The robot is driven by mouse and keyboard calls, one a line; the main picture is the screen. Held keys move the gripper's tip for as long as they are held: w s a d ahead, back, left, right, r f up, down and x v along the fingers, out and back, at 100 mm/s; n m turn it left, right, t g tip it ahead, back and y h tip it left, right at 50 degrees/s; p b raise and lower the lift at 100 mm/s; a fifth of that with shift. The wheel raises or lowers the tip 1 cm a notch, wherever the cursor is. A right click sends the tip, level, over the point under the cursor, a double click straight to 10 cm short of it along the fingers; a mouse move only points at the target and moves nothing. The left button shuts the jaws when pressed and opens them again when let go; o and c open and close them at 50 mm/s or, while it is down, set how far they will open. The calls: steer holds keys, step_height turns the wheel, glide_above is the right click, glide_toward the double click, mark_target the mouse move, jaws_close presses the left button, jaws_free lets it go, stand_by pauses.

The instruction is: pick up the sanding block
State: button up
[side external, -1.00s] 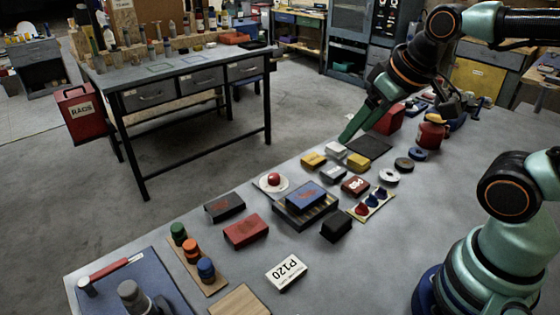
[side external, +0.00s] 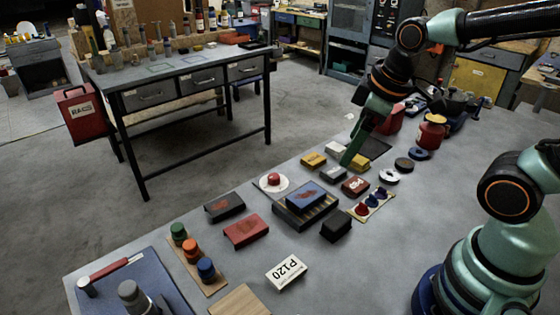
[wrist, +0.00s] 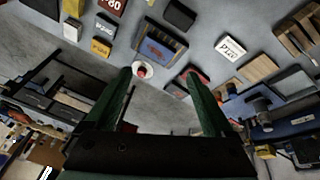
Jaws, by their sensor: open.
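Several block-shaped things lie on the grey bench, and I cannot tell for sure which is the sanding block. A blue block with a reddish mark (side external: 306,193) sits on a dark slotted tray (side external: 290,216); it also shows in the wrist view (wrist: 160,49). A dark block (side external: 224,207) and a red block (side external: 246,231) lie left of it. A black block (side external: 336,229) and a white P120 block (side external: 287,271) lie nearer the camera.
Small yellow (side external: 313,160), white (side external: 335,148), grey (side external: 333,174) and red labelled (side external: 355,187) blocks crowd near my gripper. A white dish (side external: 262,186) holds a red ball. Capped jars (side external: 191,250) stand front left. Bare bench shows between the P120 block and black block.

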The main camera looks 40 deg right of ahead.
step_height(320, 180, down, 9)
steer(key=n+g, duration=0.4)
steer(key=n, duration=0.8)
glide_above(338, 220)
steer(key=shift+n, duration=0.4)
steer(key=f, duration=0.6)
steer(key=shift+s+f, duration=0.25)
steer(key=shift+f, duration=0.15)
steer(key=shift+w+f, duration=0.15)
steer(key=shift+f, duration=1.25)
steer(key=shift+w+f, duration=0.15)
steer(key=shift+f, duration=1.25)
jaws_close()
